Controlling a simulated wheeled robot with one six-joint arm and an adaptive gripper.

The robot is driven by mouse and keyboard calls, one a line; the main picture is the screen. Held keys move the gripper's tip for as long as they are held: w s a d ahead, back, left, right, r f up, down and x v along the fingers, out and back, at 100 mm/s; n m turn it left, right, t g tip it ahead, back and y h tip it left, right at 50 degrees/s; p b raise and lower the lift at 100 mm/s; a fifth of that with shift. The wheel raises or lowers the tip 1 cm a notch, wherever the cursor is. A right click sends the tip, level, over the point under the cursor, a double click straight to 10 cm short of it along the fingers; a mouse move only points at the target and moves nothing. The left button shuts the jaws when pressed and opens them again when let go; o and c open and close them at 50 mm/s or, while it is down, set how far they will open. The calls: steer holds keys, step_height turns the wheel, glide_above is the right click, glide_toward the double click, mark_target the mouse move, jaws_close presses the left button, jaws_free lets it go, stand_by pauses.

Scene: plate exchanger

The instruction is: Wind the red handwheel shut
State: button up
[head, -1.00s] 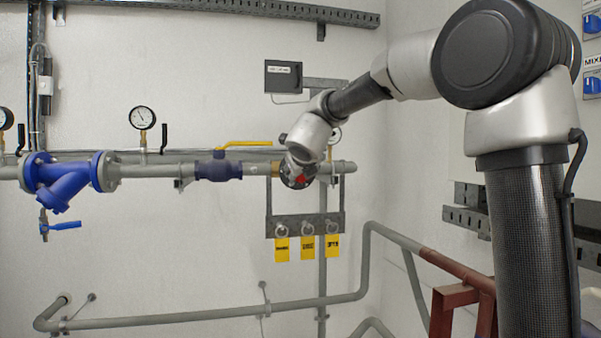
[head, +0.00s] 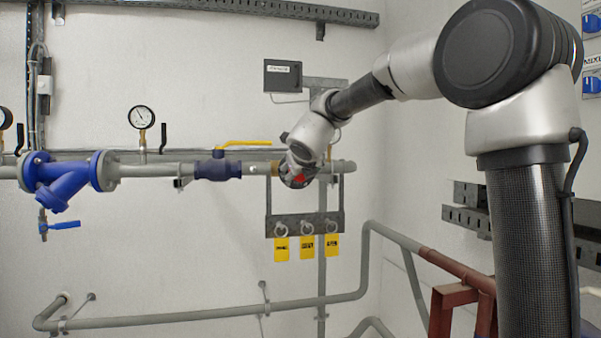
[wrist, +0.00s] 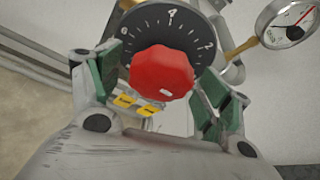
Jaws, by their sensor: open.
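The red handwheel (wrist: 161,73) is a lobed knob with a small white mark near its lower rim. It sits in front of a black numbered dial (wrist: 185,28) in the wrist view. My gripper (wrist: 160,85) is open, with one green-padded finger on each side of the handwheel. Gaps seem to show between the pads and the knob; I cannot tell whether either touches. In the head view a small part of the red handwheel (head: 299,178) shows below my wrist, on the pipe. My wrist hides the rest of it and the fingers.
A pressure gauge (wrist: 287,25) is close at the right of the dial. A yellow-handled valve (head: 218,168) is on the pipe to the left. Yellow tags (head: 307,246) hang on a bracket below. A lower grey pipe (head: 190,314) runs along the wall.

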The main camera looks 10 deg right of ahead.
steer(key=shift+s+r, duration=0.1)
steer(key=v, duration=1.1)
steer(key=shift+s, duration=0.4)
